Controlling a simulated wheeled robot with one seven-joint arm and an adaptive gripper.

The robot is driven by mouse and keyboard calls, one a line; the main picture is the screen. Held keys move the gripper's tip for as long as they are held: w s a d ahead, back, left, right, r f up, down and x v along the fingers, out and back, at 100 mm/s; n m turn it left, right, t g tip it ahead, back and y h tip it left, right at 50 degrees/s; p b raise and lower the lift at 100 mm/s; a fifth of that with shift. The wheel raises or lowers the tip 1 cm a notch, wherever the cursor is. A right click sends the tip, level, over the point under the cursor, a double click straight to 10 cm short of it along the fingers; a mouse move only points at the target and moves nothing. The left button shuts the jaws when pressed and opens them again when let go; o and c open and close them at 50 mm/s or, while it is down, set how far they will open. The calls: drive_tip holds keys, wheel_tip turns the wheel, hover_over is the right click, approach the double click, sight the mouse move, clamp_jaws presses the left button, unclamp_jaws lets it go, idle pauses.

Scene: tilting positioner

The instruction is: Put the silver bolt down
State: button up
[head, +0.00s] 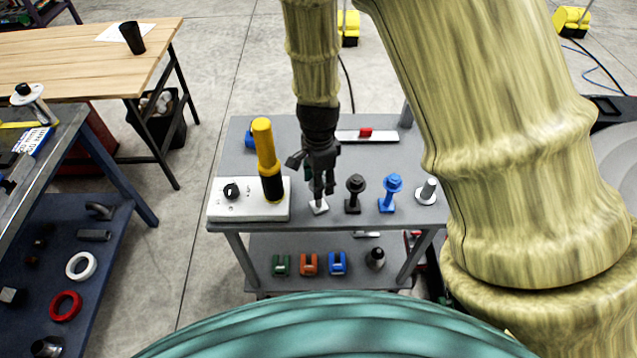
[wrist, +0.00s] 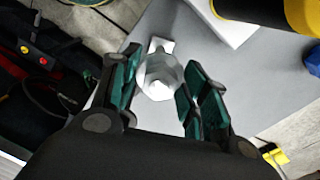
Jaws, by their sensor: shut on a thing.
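The silver bolt (wrist: 158,84) is between my gripper's fingers, its round flanged head facing the wrist camera. In the head view its pale square foot (head: 318,207) shows under my gripper (head: 319,182), at the front part of the grey table (head: 300,222). The rest of the bolt is hidden by the fingers there. It looks about upright. I cannot tell whether the foot touches the table top. My gripper points down and is shut on the bolt; the fingers (wrist: 157,92) lie on both sides of it in the wrist view.
A black bolt (head: 354,194), a blue bolt (head: 389,193) and a grey-white piece (head: 427,191) stand in a row to the right. At left is a white box (head: 230,208) with a knob and a yellow-and-black handle (head: 265,150). A red-marked bar (head: 380,135) lies behind.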

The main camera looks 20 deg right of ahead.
drive_tip(key=shift+f, duration=0.1)
drive_tip(key=o, duration=1.4)
drive_tip(key=shift+o, duration=0.2)
wheel_tip(320, 180, up, 11)
drive_tip(key=p, duration=0.8)
drive_tip(key=shift+w+f, duration=0.1)
drive_tip(key=shift+f, duration=0.1)
drive_tip(key=shift+r, duration=0.85)
